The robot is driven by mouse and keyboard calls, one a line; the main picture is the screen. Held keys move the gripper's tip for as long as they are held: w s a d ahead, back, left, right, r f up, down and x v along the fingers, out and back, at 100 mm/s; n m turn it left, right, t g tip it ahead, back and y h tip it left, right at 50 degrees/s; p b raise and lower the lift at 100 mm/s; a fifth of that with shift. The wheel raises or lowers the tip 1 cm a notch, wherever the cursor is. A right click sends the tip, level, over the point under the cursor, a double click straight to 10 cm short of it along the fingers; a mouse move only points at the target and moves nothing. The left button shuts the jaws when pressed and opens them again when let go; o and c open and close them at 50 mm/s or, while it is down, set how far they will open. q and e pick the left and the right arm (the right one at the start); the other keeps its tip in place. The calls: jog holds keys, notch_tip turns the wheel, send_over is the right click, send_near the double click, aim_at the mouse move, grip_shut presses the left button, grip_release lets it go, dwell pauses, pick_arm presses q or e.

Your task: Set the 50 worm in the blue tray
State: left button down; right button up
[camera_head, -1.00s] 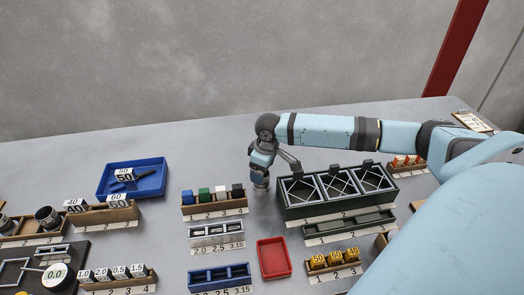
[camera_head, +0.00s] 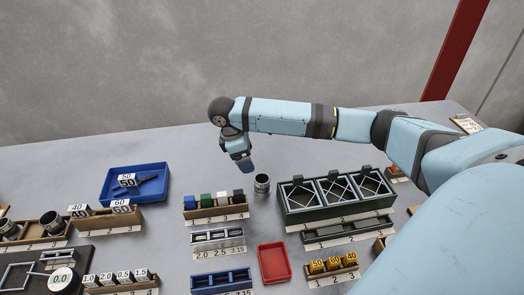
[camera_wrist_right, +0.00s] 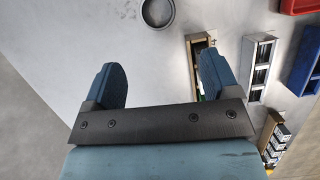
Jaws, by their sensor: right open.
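The blue tray (camera_head: 161,192) sits at the left back of the table in the head view. In it lies the 50 worm (camera_head: 128,181), a dark piece with white "50" labels. My right gripper (camera_head: 246,167) is above the table, right of the tray and over the area behind the coloured blocks. In the right wrist view its two fingers (camera_wrist_right: 163,82) are apart with nothing between them. My left gripper is not in view.
A red tray (camera_head: 274,262) lies in front. Bare table lies between blue tray and block holder (camera_head: 216,213).

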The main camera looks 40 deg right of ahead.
jog(key=n+p, duration=0.1)
send_near(262, 181)
jog(key=shift+h, duration=0.4)
jog(key=s+f, duration=0.1)
jog(key=f, duration=0.1)
jog(key=s+d+f, duration=0.1)
jog(key=f, duration=0.2)
jog(key=s+f, duration=0.1)
jog(key=f, duration=0.1)
jog(key=shift+s+d+f, duration=0.15)
jog(key=shift+s+f, duration=0.05)
jog(key=c, duration=1.4)
jog(key=shift+o, duration=0.2)
notch_tip(262, 181, up, 20)
